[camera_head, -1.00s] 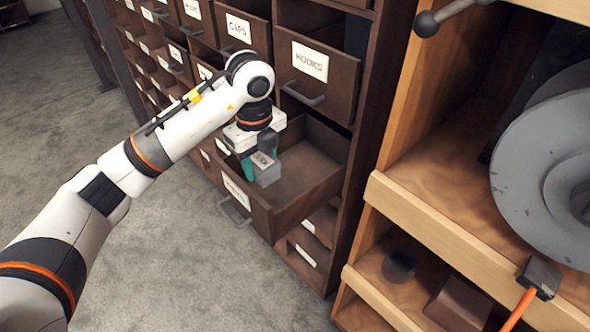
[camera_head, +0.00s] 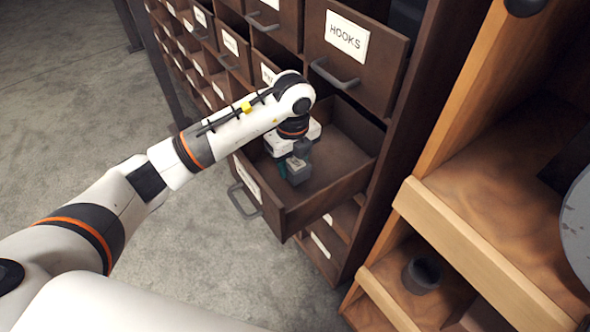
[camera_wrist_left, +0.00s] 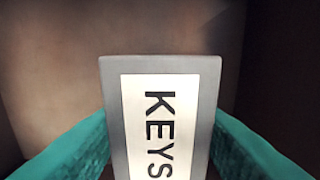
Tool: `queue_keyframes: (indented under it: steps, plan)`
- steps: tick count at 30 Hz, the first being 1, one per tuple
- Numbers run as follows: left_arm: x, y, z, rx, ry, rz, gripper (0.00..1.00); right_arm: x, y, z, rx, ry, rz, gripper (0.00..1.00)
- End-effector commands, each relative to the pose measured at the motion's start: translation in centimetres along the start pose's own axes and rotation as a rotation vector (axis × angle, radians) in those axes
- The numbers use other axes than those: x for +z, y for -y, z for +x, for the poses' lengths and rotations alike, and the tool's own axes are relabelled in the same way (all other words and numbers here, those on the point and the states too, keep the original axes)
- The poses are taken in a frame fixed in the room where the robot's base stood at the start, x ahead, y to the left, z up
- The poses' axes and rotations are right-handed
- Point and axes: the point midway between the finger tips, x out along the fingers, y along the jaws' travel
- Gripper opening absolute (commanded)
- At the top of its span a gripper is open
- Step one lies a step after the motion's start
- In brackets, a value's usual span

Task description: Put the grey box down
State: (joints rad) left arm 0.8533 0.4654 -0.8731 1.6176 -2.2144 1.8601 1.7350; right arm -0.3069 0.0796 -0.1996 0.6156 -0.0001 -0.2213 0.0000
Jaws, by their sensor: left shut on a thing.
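The grey box (camera_head: 298,170) is in my left gripper (camera_head: 290,166), inside an open dark wooden drawer (camera_head: 345,150). In the left wrist view the box (camera_wrist_left: 109,105) has a white label reading KEYS, and teal fingers press on both its sides. The drawer's wooden inside shows behind it. I cannot tell whether the box touches the drawer floor. My right gripper does not show.
Labelled closed drawers stand around the open one, including a HOOKS drawer (camera_head: 352,55) above it. A wooden shelf unit (camera_head: 470,235) at the right holds a dark cup (camera_head: 421,275). Grey floor (camera_head: 85,110) is clear at the left.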

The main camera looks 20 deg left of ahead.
Motion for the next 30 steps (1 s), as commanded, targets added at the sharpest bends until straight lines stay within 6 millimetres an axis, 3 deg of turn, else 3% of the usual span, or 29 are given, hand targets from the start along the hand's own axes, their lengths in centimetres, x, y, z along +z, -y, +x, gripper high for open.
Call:
queue_keyframes:
  steps: [9,20,21,24,30]
  plan:
    - [0.1,0.0,3.6,-0.001,0.001,0.0,0.17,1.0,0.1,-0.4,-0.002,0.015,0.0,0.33]
    - [0.0,0.0,4.2,0.001,-0.001,0.001,0.17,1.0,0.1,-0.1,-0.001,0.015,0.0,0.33]
    - [0.0,0.0,4.1,0.0,-0.001,0.001,0.52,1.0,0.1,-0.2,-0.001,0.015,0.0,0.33]
    - [0.0,0.0,4.1,0.0,-0.001,0.001,0.67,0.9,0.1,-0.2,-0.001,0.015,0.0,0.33]
    - [0.0,0.0,4.1,0.0,-0.001,0.0,0.67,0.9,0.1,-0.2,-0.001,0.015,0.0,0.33]
